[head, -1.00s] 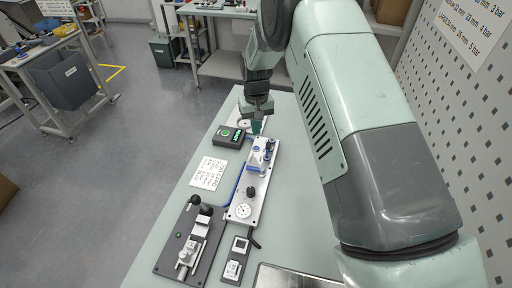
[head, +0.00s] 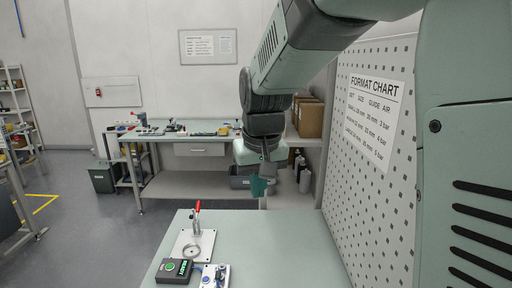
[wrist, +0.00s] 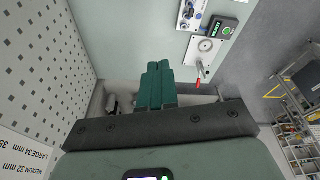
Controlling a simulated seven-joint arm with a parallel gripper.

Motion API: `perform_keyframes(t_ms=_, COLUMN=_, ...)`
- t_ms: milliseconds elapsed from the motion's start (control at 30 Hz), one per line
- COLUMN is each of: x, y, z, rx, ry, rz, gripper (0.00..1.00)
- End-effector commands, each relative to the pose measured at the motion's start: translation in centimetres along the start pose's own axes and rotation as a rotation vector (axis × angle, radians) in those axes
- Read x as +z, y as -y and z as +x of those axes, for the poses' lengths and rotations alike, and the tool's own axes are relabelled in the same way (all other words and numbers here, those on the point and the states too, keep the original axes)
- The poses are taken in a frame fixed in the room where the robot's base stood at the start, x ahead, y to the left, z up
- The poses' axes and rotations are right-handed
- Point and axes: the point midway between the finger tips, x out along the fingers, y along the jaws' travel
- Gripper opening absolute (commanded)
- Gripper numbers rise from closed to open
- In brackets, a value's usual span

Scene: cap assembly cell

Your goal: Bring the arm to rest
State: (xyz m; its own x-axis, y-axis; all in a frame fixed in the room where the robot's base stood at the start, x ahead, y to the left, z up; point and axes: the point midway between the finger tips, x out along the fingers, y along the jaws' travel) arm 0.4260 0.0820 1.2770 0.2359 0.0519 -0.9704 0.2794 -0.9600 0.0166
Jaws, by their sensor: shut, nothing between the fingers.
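My gripper (head: 259,187) hangs in the air above the far part of the pale green worktable (head: 300,240) in the head view. Its teal fingers also show in the wrist view (wrist: 158,68), side by side and closed, with nothing between them. The fingers are apart from the table and the devices on it. My arm reaches in from the upper right.
A clamp plate with a red handle (head: 197,210), a black box with a green display (head: 174,270) and a white-and-blue fixture (head: 214,276) stand on the table. A perforated panel with a format chart (head: 376,110) borders the right. A back bench (head: 180,188) stands beyond.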

Motion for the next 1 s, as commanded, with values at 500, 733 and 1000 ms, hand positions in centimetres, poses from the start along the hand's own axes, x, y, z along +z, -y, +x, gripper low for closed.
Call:
perform_keyframes(t_ms=500, x=19.0, y=-4.2, z=-11.2, rx=0.069, ry=-0.210, rz=0.199, gripper=0.00)
perform_keyframes(t_ms=733, x=22.4, y=-4.1, z=-11.2, rx=0.083, ry=-0.244, rz=0.232, gripper=0.00)
perform_keyframes(t_ms=1000, x=22.6, y=-4.1, z=-11.2, rx=0.084, ry=-0.244, rz=0.233, gripper=0.00)
